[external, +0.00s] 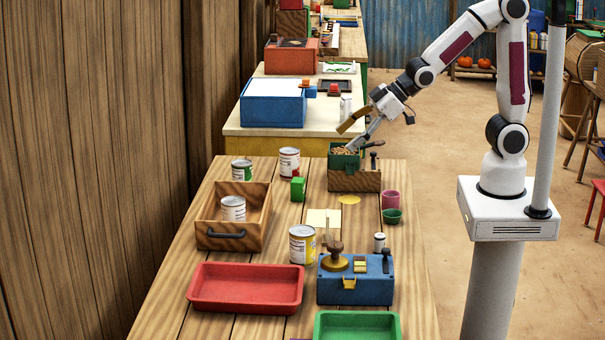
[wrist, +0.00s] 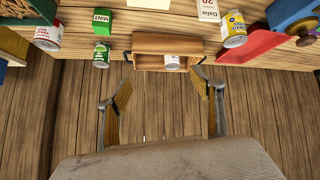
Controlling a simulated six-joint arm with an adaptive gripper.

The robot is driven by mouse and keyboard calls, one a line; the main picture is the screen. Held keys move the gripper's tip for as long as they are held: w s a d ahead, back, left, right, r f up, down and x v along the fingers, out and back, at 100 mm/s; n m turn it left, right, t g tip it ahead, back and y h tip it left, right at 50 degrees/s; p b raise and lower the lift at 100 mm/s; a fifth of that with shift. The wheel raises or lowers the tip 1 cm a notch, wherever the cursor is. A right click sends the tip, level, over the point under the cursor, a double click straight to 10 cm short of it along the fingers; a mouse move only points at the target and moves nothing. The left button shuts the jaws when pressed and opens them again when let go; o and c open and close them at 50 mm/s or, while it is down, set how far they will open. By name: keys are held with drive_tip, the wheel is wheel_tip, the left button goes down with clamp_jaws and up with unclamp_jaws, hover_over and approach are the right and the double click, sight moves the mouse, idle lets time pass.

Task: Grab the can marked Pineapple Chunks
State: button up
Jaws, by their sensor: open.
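Several labelled cans stand on the wooden table (external: 180,290). A red-and-white can (external: 289,163) and a green-labelled can (external: 242,170) stand at the back. Another can (external: 233,208) is inside the open wooden drawer box (external: 224,240). Label words are too small to read, so I cannot tell for sure which is Pineapple Chunks. My gripper (external: 349,137) is open and empty, its fingers apart in the wrist view (wrist: 165,98), high above the table's far end.
A green mint box (external: 298,189) stands between the cans. A red tray (external: 245,288), a blue box (external: 356,280) with a brass-and-wood stamp, and a green tray (external: 357,325) are at the near end. A plank wall is left.

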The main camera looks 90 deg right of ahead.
drive_tip(key=w+a+f+n+t+y, duration=0.1)
drive_tip(key=w+a+f+n+y, duration=0.15)
drive_tip(key=w+a+f, duration=0.5)
drive_tip(key=n+y, duration=0.2)
drive_tip(key=y, duration=0.3)
approach(307, 229)
drive_tip(key=shift+d+x, duration=0.2)
drive_tip(key=shift+x, duration=1.65)
drive_tip(key=shift+w, duration=0.15)
drive_tip(key=shift+f, duration=0.1)
drive_tip(key=shift+x, duration=1.25)
drive_tip(key=shift+w+a+f, duration=0.1)
drive_tip(key=shift+x, duration=2.45)
drive_tip(key=shift+a, duration=0.15)
